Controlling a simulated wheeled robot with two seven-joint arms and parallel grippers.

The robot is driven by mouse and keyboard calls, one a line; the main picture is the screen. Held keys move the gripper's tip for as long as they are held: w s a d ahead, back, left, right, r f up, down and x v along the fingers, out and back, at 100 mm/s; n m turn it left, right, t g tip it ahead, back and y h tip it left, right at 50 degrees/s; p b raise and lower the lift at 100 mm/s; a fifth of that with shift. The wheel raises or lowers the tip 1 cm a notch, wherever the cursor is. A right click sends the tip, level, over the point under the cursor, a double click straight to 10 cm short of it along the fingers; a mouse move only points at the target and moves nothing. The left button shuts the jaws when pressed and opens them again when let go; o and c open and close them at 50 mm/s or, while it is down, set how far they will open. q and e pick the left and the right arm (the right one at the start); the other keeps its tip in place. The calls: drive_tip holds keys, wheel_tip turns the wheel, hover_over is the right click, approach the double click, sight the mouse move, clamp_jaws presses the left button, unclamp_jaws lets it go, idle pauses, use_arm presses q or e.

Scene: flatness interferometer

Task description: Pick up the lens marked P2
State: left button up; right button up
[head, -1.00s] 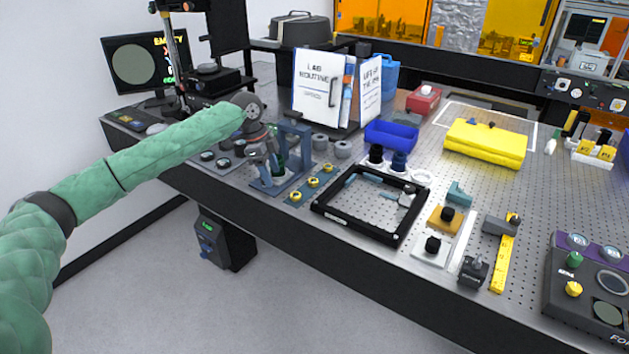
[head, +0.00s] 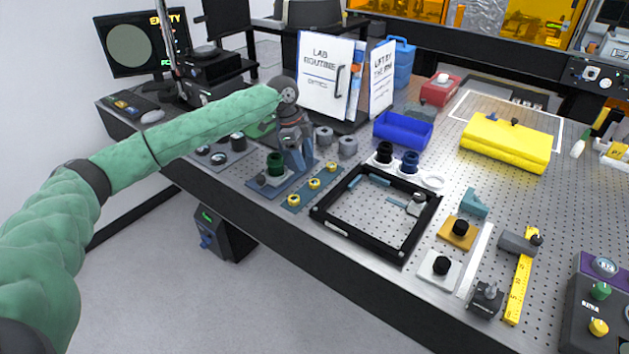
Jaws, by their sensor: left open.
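I cannot read a P2 mark on any lens. Small round pieces, perhaps lenses, lie on a dark plate (head: 229,157) at the left of the bench. Three yellow-ringed round parts (head: 314,184) sit on a blue-grey strip just right of a blue mount. My left arm reaches in from the left, and its gripper (head: 297,152) is over the blue mount with a dark green knob (head: 276,164). It is open with nothing visibly held, and its fingertips are hard to separate from the mount. My right gripper is out of view.
A black square frame (head: 326,221) lies right of the mount. Grey cylinders (head: 347,146), a blue bin (head: 403,131) and an upright binder (head: 325,76) stand behind. A yellow cloth (head: 507,144) lies at the right.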

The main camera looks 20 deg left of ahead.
sight(314, 182)
use_arm(q)
drive_tip(key=shift+w+p+x, duration=0.15)
drive_tip(key=shift+x, duration=0.45)
drive_tip(key=shift+w+p+x, duration=0.15)
drive_tip(key=shift+x, duration=0.5)
drive_tip(key=shift+s+f, duration=0.15)
drive_tip(key=shift+f, duration=0.2)
drive_tip(key=shift+p+x, duration=1.1)
drive_tip(key=shift+x, duration=1.7)
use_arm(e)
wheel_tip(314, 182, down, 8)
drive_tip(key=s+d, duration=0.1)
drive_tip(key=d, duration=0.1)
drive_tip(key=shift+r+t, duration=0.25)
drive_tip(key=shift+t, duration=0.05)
use_arm(q)
drive_tip(key=c, duration=1.1)
